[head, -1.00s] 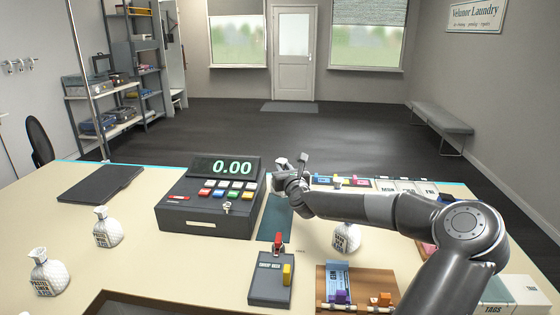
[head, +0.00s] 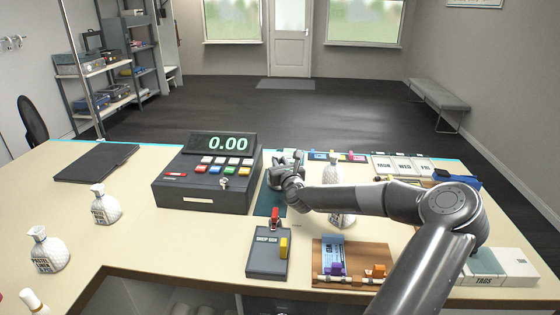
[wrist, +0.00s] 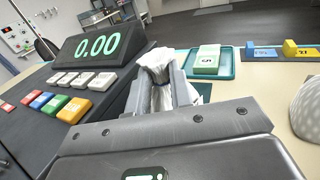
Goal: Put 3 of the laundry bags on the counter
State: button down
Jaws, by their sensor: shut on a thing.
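My gripper (head: 288,160) is over the counter, right of the cash register. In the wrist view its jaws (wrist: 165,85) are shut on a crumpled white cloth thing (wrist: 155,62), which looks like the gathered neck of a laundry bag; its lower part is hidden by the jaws. The counter (head: 150,243) has a pale top. White, textured, narrow-necked containers with printed labels stand upright on it: one (head: 105,206) at left, another (head: 47,252) nearer, and one (head: 342,219) partly behind my arm. I cannot tell whether these are laundry bags.
The cash register (head: 207,182) stands close left of my gripper. A teal mat (head: 268,198) lies beside it. A dark folder (head: 95,163) lies at far left. Bare counter shows between folder and register.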

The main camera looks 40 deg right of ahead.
jog(key=shift+f, duration=0.4)
dwell(0.3)
jog(key=c, duration=1.2)
grip_release()
jog(key=v, duration=1.1)
jog(key=shift+f, duration=0.1)
jog(key=shift+w, duration=0.15)
